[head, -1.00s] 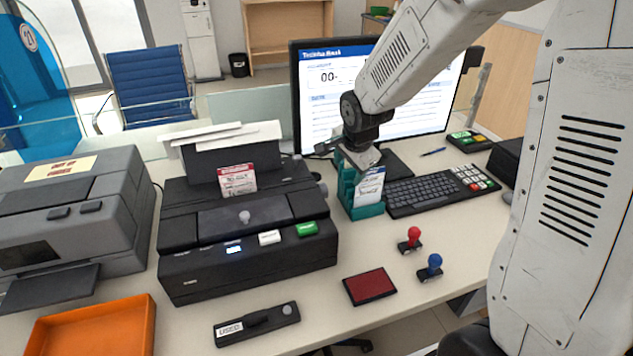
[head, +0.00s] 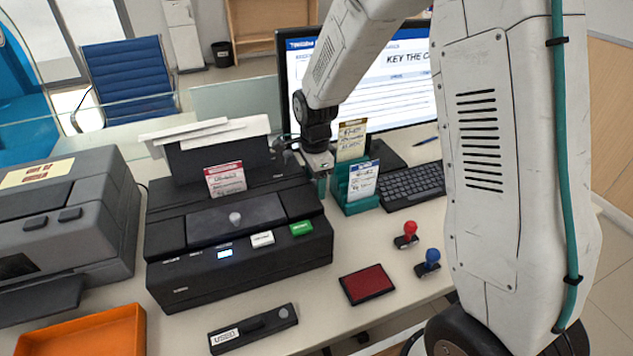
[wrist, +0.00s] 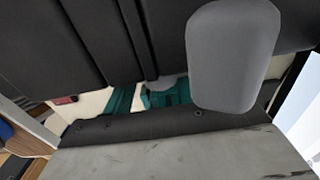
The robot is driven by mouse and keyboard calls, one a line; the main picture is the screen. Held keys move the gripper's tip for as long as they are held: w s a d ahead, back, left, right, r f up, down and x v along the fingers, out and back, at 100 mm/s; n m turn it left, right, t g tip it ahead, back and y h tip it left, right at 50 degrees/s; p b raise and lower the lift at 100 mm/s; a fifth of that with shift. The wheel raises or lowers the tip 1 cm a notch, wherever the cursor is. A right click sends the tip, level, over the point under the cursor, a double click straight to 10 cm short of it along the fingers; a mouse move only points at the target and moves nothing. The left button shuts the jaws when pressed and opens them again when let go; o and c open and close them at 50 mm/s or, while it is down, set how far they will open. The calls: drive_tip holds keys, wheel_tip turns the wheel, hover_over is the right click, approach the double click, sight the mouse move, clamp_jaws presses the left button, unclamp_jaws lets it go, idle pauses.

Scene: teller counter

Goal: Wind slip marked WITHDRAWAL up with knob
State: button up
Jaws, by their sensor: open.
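A slip with a red heading (head: 225,179) stands upright in the slot of the black printer (head: 240,262); its small print cannot be read, so I cannot confirm WITHDRAWAL. My gripper (head: 321,186) is open at the printer's right side, left of the teal slip holder (head: 358,205). The knob on that side is hidden by the gripper in the head view. In the wrist view a grey rounded piece (wrist: 234,55), probably the knob, shows close up against the dark printer body. I cannot tell if the jaws touch it.
The teal holder close by holds a blue-headed slip (head: 363,180) and a yellow-headed slip (head: 351,139). The monitor (head: 400,75) and keyboard (head: 412,186) lie beyond. Red (head: 406,235) and blue (head: 428,263) stamps and a red pad (head: 367,285) stand in front.

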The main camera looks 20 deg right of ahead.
drive_tip(key=shift+f, duration=0.3)
drive_tip(key=c, duration=1)
drive_tip(key=shift+s+t, duration=0.15)
drive_tip(key=shift+t, duration=0.65)
drive_tip(key=o, duration=1)
